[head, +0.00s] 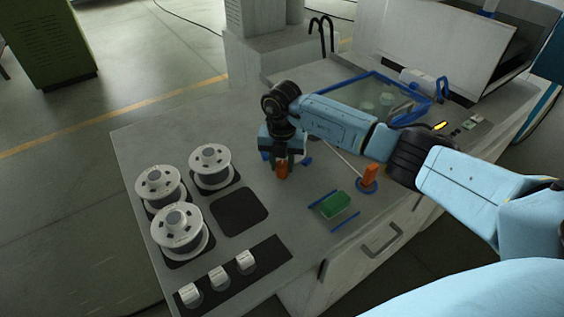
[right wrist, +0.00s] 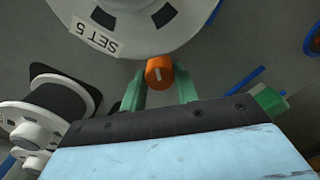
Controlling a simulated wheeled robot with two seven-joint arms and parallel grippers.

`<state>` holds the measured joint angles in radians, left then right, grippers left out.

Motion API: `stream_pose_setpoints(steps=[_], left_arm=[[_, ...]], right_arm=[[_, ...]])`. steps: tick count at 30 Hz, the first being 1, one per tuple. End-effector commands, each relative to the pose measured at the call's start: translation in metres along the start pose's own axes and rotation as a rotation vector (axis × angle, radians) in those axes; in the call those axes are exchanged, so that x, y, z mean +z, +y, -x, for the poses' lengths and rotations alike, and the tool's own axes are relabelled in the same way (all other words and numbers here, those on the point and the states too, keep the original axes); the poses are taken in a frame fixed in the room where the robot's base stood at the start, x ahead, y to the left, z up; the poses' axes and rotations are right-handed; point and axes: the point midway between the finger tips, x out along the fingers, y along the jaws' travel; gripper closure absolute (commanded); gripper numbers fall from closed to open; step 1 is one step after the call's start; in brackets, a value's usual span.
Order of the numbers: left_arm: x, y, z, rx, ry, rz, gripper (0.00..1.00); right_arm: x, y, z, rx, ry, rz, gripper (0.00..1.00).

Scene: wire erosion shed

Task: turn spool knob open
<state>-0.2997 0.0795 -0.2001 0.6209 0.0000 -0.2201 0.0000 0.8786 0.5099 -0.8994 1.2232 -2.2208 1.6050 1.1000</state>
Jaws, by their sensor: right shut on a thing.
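An orange knob with a white line on its face (right wrist: 160,73) sits between the two green fingers of my right gripper (right wrist: 161,88) in the right wrist view. The fingers are shut on its sides. In the head view my right gripper (head: 284,160) points down at the table, and the orange knob (head: 283,171) shows at its fingertips. The fingers hide part of the knob and its base. A large white spool flange labelled "SET 5" (right wrist: 135,22) lies just beyond the knob in the wrist view. My left gripper is not in view.
Three white spools (head: 176,226) stand on dark pads at the left of the grey table (head: 145,135); one pad (head: 239,211) is empty. A second orange piece (head: 370,174) on a blue base and a green block (head: 331,205) lie right of my gripper. A blue-rimmed tray (head: 424,109) stands behind.

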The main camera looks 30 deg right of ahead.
Motion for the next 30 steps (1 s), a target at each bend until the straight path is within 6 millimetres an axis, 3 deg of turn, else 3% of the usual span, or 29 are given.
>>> stream_pose_setpoints(steps=[8, 30], left_arm=[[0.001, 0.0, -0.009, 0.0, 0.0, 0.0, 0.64], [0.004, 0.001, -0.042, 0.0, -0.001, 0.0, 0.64]], right_arm=[[0.001, -0.001, 0.0, 0.0, -0.004, 0.175, 0.92], [0.001, 0.0, 0.0, 0.0, -0.007, 0.874, 0.92]])
